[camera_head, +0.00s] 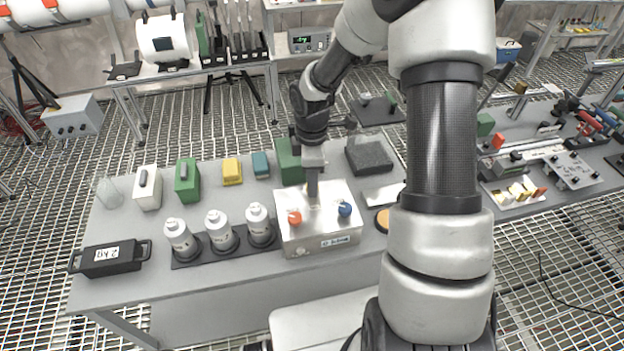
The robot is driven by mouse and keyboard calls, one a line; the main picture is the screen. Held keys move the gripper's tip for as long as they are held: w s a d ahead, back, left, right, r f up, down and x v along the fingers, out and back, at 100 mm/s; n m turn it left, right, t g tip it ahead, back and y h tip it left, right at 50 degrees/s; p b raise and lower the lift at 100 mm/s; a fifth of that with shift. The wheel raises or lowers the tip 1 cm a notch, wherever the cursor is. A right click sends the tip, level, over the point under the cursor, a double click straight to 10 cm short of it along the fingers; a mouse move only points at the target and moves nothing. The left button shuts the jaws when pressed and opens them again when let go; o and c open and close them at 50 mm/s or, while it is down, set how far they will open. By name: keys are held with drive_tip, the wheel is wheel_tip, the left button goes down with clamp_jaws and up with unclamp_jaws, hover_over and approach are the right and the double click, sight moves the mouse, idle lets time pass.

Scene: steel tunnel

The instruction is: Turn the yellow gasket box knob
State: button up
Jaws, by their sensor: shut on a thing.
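The gasket box (322,241) is a silver metal box on the grey table, with knobs on its top. An orange-red knob (294,217) is at its left front and a blue knob (345,210) at its right. My gripper (313,198) points down onto the top of the box between and behind these two knobs. It is shut on the yellow knob, of which only a small yellowish bit (314,207) shows under the fingers. The rest of this knob and its angle are hidden.
Several white canisters (220,232) stand on a dark tray left of the box. Green, yellow and teal blocks stand behind; a dark foam block (369,156) is behind right. My arm hides the table's right end.

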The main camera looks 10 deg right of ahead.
drive_tip(key=o, duration=1.1)
drive_tip(key=shift+c, duration=0.2)
drive_tip(key=shift+r, duration=0.1)
wheel_tip(320, 180, up, 17)
drive_tip(key=p, duration=0.1)
drive_tip(key=shift+r, duration=0.15)
